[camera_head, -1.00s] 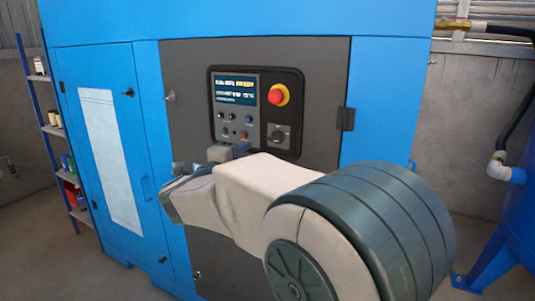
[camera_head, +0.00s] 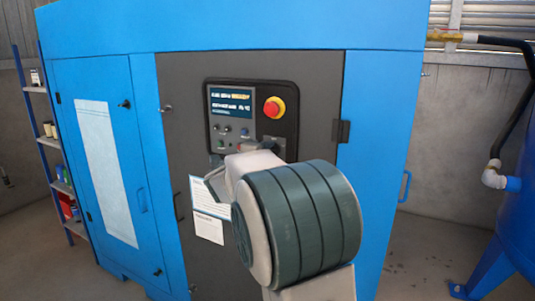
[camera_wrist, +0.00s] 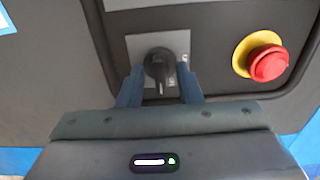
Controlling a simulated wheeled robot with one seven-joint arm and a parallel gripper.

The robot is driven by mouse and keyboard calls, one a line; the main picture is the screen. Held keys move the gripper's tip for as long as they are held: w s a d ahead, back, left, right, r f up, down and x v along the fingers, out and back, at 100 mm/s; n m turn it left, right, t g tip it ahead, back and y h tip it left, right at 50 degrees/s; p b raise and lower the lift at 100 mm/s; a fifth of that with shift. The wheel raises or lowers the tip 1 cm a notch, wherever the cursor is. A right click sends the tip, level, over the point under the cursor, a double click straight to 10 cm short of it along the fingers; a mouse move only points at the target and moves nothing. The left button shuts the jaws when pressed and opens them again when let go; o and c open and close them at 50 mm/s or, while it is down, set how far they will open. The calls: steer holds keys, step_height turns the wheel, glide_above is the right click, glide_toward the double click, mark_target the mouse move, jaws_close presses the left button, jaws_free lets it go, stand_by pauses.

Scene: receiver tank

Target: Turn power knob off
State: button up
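The power knob (camera_wrist: 158,66) is a black rotary handle on a grey square plate, seen in the wrist view. My gripper (camera_wrist: 160,85) has its two blue-grey fingers apart, one on each side of the knob's lower part. I cannot tell whether either finger touches the knob.
A red emergency button on a yellow ring (camera_head: 274,107) sits close to the knob, and also shows in the wrist view (camera_wrist: 266,62). A black latch (camera_head: 341,131) is on the right door edge. A blue tank (camera_head: 515,210) stands far right. Shelves (camera_head: 55,150) stand far left.

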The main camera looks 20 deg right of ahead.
jaws_close()
